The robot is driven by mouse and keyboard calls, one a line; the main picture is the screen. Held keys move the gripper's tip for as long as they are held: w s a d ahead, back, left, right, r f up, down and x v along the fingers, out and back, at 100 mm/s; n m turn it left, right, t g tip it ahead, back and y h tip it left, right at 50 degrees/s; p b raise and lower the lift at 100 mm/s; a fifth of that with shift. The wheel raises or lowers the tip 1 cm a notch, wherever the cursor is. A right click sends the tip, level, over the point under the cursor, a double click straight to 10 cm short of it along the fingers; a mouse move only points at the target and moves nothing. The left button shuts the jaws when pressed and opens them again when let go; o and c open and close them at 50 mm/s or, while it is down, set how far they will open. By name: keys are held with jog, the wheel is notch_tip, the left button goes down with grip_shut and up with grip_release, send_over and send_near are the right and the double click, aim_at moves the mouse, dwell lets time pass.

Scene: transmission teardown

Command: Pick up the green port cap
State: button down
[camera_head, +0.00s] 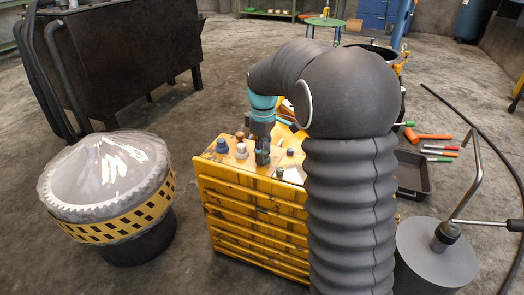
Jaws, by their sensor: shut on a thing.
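My gripper (262,160) points down over the top of the yellow drawer cabinet (250,207), near its front edge. I cannot tell for sure whether this is the green port cap. A blue cap (222,146) and a pale grey cap (241,151) stand to the left. A dark cap (290,152) is to the right.
My arm hides the cabinet's right part. A grey-topped drum with a yellow-black band (125,222) stands left. A black tray (412,172) and several hand tools (438,152) lie on the floor at right. A round grey stand (437,255) is at front right.

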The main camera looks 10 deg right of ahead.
jog(key=c, duration=1)
grip_release()
jog(key=shift+c, duration=0.2)
jog(key=shift+o, duration=1.2)
jog(key=shift+w+r, duration=0.15)
jog(key=shift+r, duration=0.1)
notch_tip(320, 180, up, 14)
jog(key=a+n+h, duration=0.1)
jog(key=a+n, duration=0.1)
jog(key=n, duration=0.7)
jog(key=f+b, duration=0.1)
jog(key=f, duration=0.3)
jog(key=d+f+b, duration=0.1)
jog(key=f+b, duration=0.1)
jog(key=f, duration=0.3)
jog(key=d+f+b, duration=0.1)
jog(key=f, duration=0.3)
jog(key=shift+s+f, duration=0.2)
jog(key=shift+f, duration=0.1)
